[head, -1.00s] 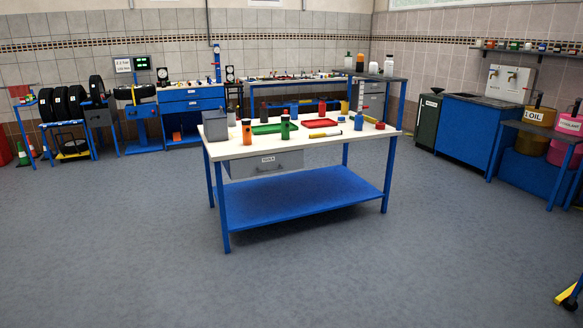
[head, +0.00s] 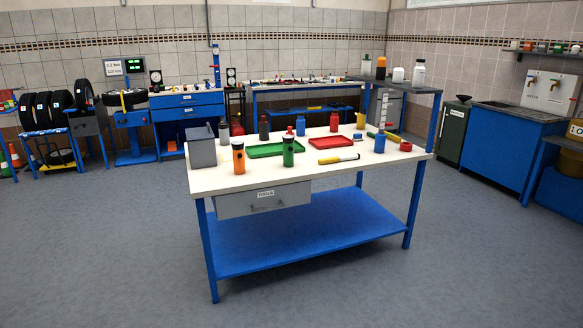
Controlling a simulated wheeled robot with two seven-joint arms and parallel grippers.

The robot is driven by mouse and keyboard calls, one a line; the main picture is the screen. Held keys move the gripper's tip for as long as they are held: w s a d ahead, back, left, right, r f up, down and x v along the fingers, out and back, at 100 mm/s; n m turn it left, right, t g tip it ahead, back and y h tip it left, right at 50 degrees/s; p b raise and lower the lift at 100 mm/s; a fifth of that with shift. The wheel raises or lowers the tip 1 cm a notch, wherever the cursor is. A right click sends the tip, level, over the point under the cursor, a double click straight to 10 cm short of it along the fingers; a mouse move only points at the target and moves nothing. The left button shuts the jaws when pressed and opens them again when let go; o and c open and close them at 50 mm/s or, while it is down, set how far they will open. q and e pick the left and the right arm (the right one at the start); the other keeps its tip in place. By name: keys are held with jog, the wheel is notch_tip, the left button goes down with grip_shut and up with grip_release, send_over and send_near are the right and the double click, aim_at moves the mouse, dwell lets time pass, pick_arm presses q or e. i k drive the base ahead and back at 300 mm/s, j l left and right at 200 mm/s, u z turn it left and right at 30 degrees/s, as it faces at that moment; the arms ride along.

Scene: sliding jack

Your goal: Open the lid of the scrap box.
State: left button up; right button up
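A dark green upright box (head: 451,138) stands on the floor at the right, beside the blue sink cabinet. It has a white label, too small to read, and a dark top with a small dark piece on it; the top looks shut. A grey box (head: 202,150) sits on the left end of the white worktable. I cannot tell from the labels which of these is the scrap box. Neither of my grippers is in view.
The worktable (head: 330,178) with a tools drawer (head: 263,200) stands ahead and carries bottles, a green tray (head: 278,149) and a red tray (head: 331,142). A sink cabinet (head: 505,148) is at the right. The floor in front and right of the table is clear.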

aim_at(205, 132)
jog(key=i, duration=1.6)
jog(key=i+u, duration=0.15)
jog(key=i, duration=0.45)
jog(key=i+l+u, duration=0.1)
jog(key=i, duration=0.5)
jog(key=i+l+u, duration=0.15)
jog(key=i, duration=0.45)
jog(key=l, duration=0.1)
